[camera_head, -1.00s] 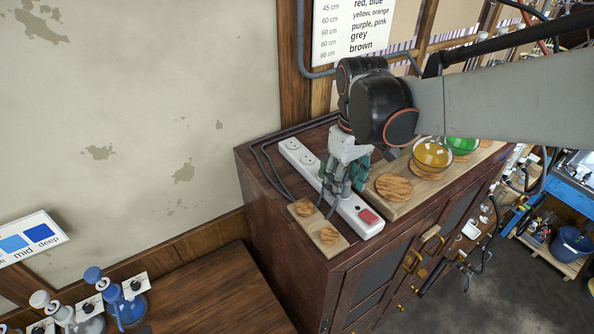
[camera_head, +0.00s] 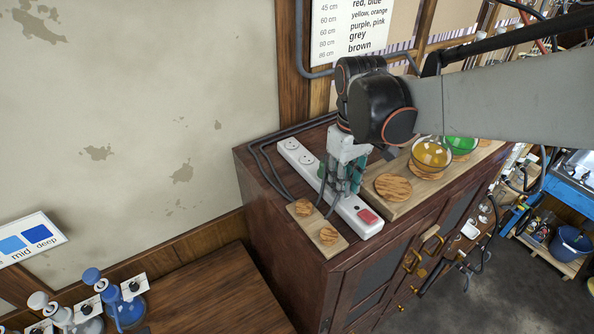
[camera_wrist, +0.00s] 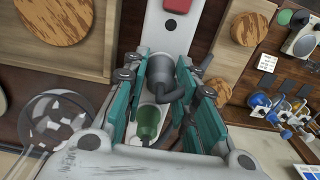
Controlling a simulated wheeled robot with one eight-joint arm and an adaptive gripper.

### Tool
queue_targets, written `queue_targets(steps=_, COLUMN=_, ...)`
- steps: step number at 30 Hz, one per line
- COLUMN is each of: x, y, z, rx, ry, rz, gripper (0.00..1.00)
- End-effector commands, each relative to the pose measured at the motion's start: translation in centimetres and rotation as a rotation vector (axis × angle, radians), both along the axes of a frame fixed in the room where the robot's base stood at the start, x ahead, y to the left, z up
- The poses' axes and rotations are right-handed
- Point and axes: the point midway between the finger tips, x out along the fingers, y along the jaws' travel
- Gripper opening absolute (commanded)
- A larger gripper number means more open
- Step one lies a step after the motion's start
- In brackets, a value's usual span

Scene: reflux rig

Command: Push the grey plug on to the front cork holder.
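The grey plug (camera_wrist: 160,72) stands at the power strip (camera_head: 292,148), between the teal finger pads of my gripper (camera_wrist: 163,85). The pads lie close along both its sides; firm contact cannot be made out. A dark cable leaves the plug. In the head view my gripper (camera_head: 341,186) points down over the strip's middle and mostly hides the plugs. The front cork holder (camera_head: 328,236) is a round cork disc on a small board (camera_head: 312,222) left of the strip; it shows in the wrist view (camera_wrist: 250,28).
A second cork disc (camera_head: 303,207) shares the small board. A larger board right of the strip bears a big cork disc (camera_head: 393,187) and bowls of yellow (camera_head: 432,153) and green (camera_head: 462,144) liquid. A red switch (camera_head: 368,216) ends the strip. Cables run along the cabinet's back left.

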Motion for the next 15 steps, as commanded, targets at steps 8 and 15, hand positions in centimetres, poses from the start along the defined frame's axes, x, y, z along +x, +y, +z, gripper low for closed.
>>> queue_targets(steps=8, x=-0.33, y=0.18, z=0.16, rx=-0.001, ry=-0.001, rz=0.006, gripper=0.00)
queue_targets(steps=15, x=-0.38, y=0.20, z=0.99, rx=-0.001, ry=-0.001, rz=0.006, gripper=0.00)
